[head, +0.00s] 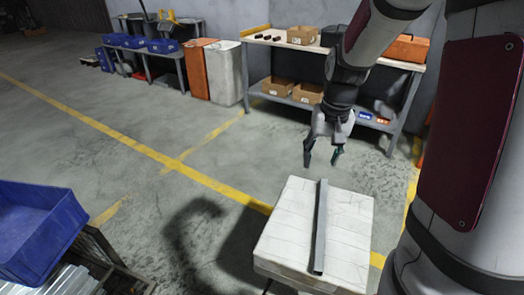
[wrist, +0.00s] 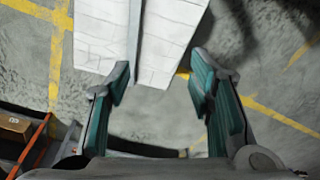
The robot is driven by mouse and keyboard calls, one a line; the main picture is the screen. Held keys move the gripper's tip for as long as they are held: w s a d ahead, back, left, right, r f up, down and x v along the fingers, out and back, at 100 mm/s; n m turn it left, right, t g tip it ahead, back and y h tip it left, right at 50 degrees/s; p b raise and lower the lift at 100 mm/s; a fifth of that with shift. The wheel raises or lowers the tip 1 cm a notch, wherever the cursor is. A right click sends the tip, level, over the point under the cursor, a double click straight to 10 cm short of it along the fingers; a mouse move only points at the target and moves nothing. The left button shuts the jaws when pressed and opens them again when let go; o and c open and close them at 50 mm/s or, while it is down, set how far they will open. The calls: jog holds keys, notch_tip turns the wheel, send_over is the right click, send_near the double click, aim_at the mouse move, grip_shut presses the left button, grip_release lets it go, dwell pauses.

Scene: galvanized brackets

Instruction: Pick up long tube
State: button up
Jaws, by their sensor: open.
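The long tube (head: 320,228) is a thin grey bar lying lengthwise on a white block-like stand (head: 275,240). My gripper (head: 322,162) hangs above and beyond the far edge of the stand in the head view, pointing down. Its two teal-padded fingers are spread apart with nothing between them, and they also show in the wrist view (wrist: 160,88). The tube is apart from the gripper in the head view.
A blue bin (head: 40,225) stands at the lower left. A workbench (head: 290,45) with cardboard boxes (head: 302,35) is behind my arm. An orange cabinet (head: 194,68) and a white one (head: 225,72) stand left of it. Floor with yellow lines left of the stand is clear.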

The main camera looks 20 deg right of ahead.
jog(key=m+g+b, duration=0.1)
jog(key=m+b, duration=0.1)
jog(key=b, duration=0.3)
send_over(322, 217)
notch_tip(322, 217, down, 18)
jog(key=f, duration=0.2)
jog(key=f+b, duration=0.1)
jog(key=f, duration=0.5)
jog(key=shift+d, duration=0.35)
jog(key=shift+a+f+b, duration=0.2)
jog(key=shift+f+b, duration=0.45)
jog(key=shift+f, duration=0.85)
jog(key=shift+a+f+b, duration=0.15)
jog(key=shift+f+b, duration=0.45)
jog(key=shift+f, duration=0.9)
grip_shut()
